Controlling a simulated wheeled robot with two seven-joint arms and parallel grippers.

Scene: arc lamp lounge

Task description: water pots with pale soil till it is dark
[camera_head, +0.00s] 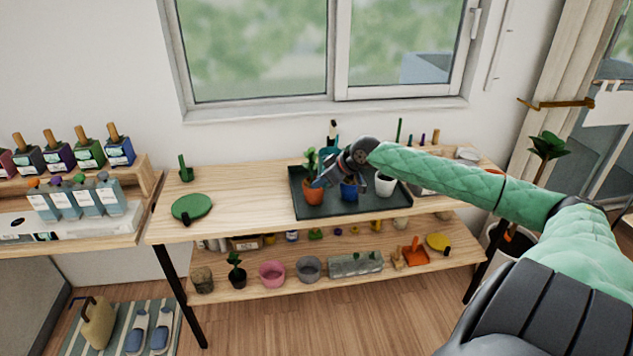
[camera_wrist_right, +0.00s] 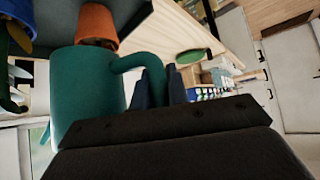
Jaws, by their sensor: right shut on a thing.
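The dark tray (camera_head: 342,211) on the wooden table holds an orange pot with a green plant (camera_head: 312,197), a blue pot (camera_head: 349,191) and a white pot (camera_head: 385,185). My right gripper (camera_head: 328,178) is over the tray, close to the orange and blue pots. In the right wrist view the gripper (camera_wrist_right: 160,88) is shut on the handle of a teal watering can (camera_wrist_right: 85,98). The can is beside the orange pot (camera_wrist_right: 97,24). In the head view the can is mostly hidden behind my gripper. The soil colour cannot be made out. My left gripper is not in view.
A green round thing (camera_head: 191,207) lies on the table's left part, with bare wood between it and the tray. The lower shelf holds a pink pot (camera_head: 271,273), a grey pot (camera_head: 308,268) and other small items. Bottles stand on the left table.

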